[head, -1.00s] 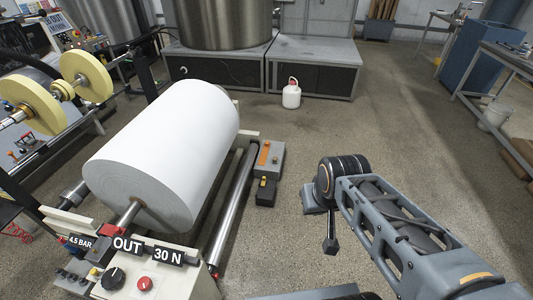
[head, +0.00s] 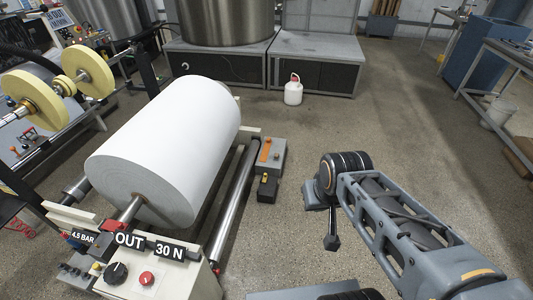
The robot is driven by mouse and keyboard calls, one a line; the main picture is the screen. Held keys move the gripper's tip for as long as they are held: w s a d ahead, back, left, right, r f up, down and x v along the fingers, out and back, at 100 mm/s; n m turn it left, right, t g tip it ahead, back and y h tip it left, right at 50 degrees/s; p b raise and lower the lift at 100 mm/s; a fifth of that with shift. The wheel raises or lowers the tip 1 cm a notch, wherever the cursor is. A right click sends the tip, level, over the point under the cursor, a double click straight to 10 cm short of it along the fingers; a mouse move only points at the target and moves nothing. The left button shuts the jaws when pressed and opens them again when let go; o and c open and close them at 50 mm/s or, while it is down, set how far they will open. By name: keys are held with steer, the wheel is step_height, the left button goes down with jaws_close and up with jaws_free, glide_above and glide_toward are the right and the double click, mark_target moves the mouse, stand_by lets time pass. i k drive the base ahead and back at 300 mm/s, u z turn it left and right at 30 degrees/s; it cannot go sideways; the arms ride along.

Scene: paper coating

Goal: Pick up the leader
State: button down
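A large white paper roll (head: 165,145) lies on a shaft in the unwind stand at left. I cannot make out a separate loose leader on it; its surface looks smooth and plain. My arm reaches in from the lower right and bends at a dark joint. A small dark end piece (head: 331,242) hangs below that joint, over bare floor and well apart from the roll. It seems to be my gripper, but its fingers are too small to tell open from shut. I see nothing held there.
A steel roller (head: 235,200) runs beside the roll. The stand's front panel (head: 155,265) has knobs and labels. A grey control box (head: 270,155) stands on the floor. A white jug (head: 293,92) stands by the grey platform (head: 315,48). Open floor lies right of the stand.

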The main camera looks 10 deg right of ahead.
mark_target(263, 158)
steer(key=z, duration=0.65)
steer(key=k, duration=1)
steer(key=z, duration=1.1)
steer(key=i, duration=2.4)
steer(key=u, duration=0.45)
steer(key=i, duration=2.45)
steer(key=u, duration=0.6)
steer(key=i, duration=2.1)
steer(key=u, duration=1.3)
steer(key=i, duration=1.05)
steer(key=u, duration=2.15)
steer(key=i, duration=1.5)
steer(key=u, duration=0.65)
